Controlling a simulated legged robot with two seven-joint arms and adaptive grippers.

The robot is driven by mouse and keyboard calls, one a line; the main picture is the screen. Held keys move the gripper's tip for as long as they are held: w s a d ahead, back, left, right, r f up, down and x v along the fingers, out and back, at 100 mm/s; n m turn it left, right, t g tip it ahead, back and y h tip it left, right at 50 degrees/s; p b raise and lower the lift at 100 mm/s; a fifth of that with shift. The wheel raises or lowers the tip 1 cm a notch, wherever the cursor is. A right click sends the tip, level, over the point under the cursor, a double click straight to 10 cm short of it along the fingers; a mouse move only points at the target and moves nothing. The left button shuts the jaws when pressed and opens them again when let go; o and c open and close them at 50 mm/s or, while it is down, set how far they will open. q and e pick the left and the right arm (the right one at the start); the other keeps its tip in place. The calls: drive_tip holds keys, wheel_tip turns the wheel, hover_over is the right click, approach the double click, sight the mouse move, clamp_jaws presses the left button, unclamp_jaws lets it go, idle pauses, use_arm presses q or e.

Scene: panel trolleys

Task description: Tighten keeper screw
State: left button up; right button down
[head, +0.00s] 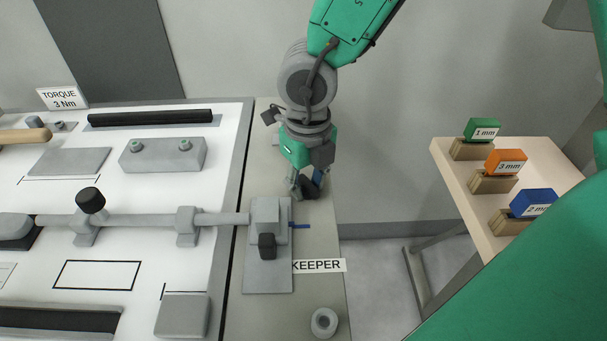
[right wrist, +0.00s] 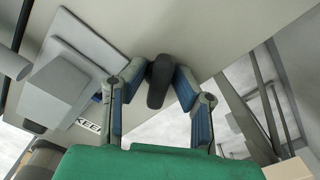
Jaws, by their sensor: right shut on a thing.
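The keeper (head: 268,280) is a grey plate and block on the beige strip right of the white panel, beside a KEEPER label (head: 317,266). A black knob (head: 267,246) stands on its front part. A grey bar (head: 150,219) runs from the panel to the block. My right gripper (head: 307,190) is behind the keeper, pointing down at the strip. It is shut on a black elongated knob (right wrist: 159,82), which shows between the blue finger pads in the right wrist view. I cannot tell whether this knob is the keeper screw. My left gripper is not in view.
A side table (head: 447,150) at the right holds green 1 mm (head: 482,129), orange 3 mm (head: 506,162) and blue 2 mm (head: 533,203) blocks. A grey ring (head: 324,322) sits near the strip's front. A TORQUE 3 Nm sign (head: 62,98) stands at the panel's back left.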

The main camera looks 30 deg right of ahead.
sight(308, 182)
drive_tip(key=m, duration=0.6)
drive_tip(key=shift+s+d+f, duration=0.1)
drive_tip(key=shift+s, duration=0.1)
drive_tip(key=c, duration=1.5)
unclamp_jaws()
drive_tip(key=shift+o, duration=0.2)
drive_tip(key=shift+r+p, duration=0.35)
drive_tip(key=shift+p, duration=0.1)
wheel_tip(308, 182, up, 6)
drive_tip(key=p, duration=0.6)
drive_tip(key=shift+w+r+p, duration=0.1)
drive_tip(key=shift+r+p, duration=0.1)
drive_tip(key=shift+p, duration=0.1)
